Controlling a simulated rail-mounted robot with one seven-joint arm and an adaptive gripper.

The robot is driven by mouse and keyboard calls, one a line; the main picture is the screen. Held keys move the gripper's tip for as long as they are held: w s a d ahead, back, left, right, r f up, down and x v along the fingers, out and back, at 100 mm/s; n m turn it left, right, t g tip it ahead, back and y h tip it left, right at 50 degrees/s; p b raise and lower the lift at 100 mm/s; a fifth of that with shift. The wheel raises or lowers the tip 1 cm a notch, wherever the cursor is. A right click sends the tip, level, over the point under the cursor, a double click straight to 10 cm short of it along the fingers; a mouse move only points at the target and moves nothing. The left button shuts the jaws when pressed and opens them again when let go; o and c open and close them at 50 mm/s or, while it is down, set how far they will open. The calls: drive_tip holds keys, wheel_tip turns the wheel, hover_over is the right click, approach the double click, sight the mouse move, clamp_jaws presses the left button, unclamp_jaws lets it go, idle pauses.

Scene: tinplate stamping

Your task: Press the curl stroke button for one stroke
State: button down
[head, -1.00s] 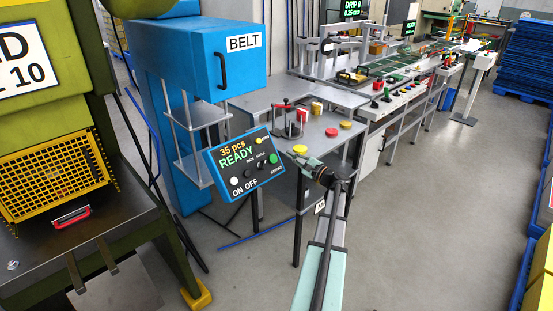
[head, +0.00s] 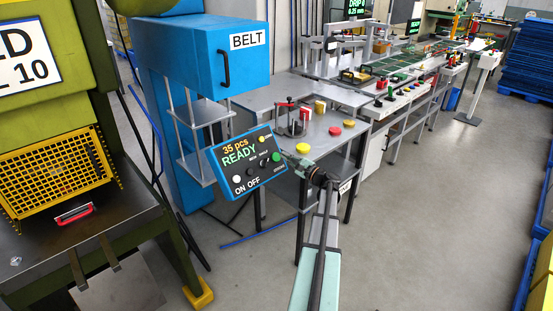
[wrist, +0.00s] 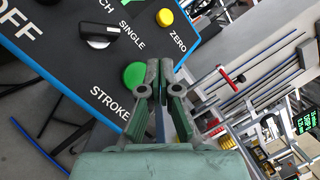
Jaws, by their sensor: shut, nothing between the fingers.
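The blue-edged dark control panel (head: 245,183) stands at the centre of the head view, its screen reading "35 pcs READY". Its green button (head: 277,156) is at the right end. In the wrist view this green button (wrist: 132,75) sits beside the word "STROKE", partly covered by a fingertip. My gripper (wrist: 163,75) is shut and empty, its fingertips at the button's right edge. In the head view my gripper (head: 289,156) is just right of the panel. I cannot tell whether it touches the button.
The panel also has a black selector knob (wrist: 97,42) and a yellow button (wrist: 165,18). A blue BELT cabinet (head: 185,60) stands behind the panel.

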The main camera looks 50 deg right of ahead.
sight(274, 154)
drive_tip(key=shift+w+d+f+b, duration=0.15)
drive_tip(key=shift+w+f+b, duration=0.55)
drive_tip(key=shift+w, duration=0.4)
drive_tip(key=shift+w+f, duration=0.15)
drive_tip(key=shift+f, duration=0.05)
idle(0.5)
drive_tip(key=shift+w+f+b, duration=0.15)
drive_tip(key=shift+w+b, duration=0.05)
drive_tip(key=shift+b, duration=0.15)
drive_tip(key=shift+w+d+f+b, duration=0.15)
drive_tip(key=shift+w+f+b, duration=0.15)
drive_tip(key=shift+w, duration=0.1)
idle(0.8)
drive_tip(key=shift+r, duration=0.1)
idle(0.3)
drive_tip(key=shift+s+r, duration=0.45)
drive_tip(key=shift+s, duration=0.3)
drive_tip(key=s+r, duration=0.1)
drive_tip(key=s, duration=0.1)
drive_tip(key=s+r, duration=0.2)
drive_tip(key=shift+a, duration=0.4)
